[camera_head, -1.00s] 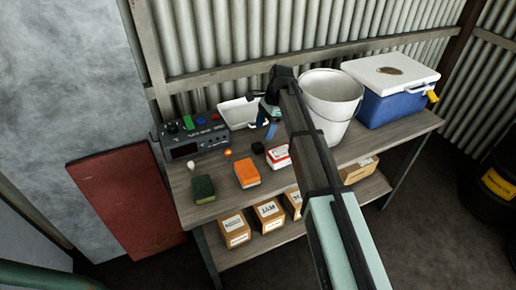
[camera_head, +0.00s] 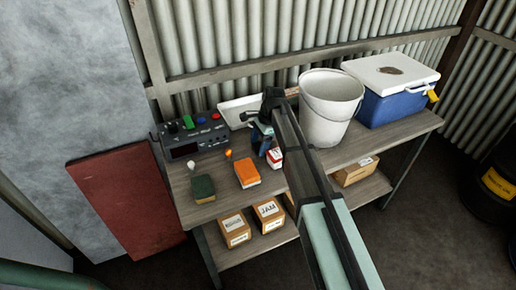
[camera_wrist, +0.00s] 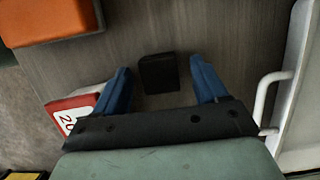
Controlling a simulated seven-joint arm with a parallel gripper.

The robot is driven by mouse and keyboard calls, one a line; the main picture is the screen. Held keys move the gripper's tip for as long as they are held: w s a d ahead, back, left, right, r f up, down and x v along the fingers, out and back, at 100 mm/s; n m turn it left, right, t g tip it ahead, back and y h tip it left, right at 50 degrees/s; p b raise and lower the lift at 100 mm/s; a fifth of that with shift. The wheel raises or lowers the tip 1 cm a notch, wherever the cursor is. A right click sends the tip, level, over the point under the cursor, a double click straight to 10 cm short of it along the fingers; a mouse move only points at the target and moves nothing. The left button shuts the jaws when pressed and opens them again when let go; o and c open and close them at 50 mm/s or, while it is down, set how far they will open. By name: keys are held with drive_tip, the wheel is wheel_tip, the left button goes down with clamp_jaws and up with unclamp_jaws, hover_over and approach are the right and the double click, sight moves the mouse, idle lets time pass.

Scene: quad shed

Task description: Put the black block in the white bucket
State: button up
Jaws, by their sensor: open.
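The black block (camera_wrist: 158,73) lies on the grey wooden table in the wrist view, between and a little beyond the two blue fingertips. My gripper (camera_wrist: 161,85) is open and above the table, with a gap on each side of the block. In the head view my gripper (camera_head: 262,146) is low over the table, and the block is hidden behind it. The white bucket (camera_head: 328,112) stands upright on the table, to the right of my gripper, with its open top facing up.
A red-and-white box (camera_head: 275,158) stands close beside my gripper. An orange block (camera_head: 247,173) and a dark green block (camera_head: 203,188) lie to the left. A white tray (camera_head: 238,108) is behind. A blue cooler (camera_head: 393,104) stands right of the bucket.

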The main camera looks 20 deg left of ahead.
sight(259, 145)
drive_tip(key=shift+c, duration=0.3)
clamp_jaws()
wheel_tip(259, 145, up, 18)
idle(0.9)
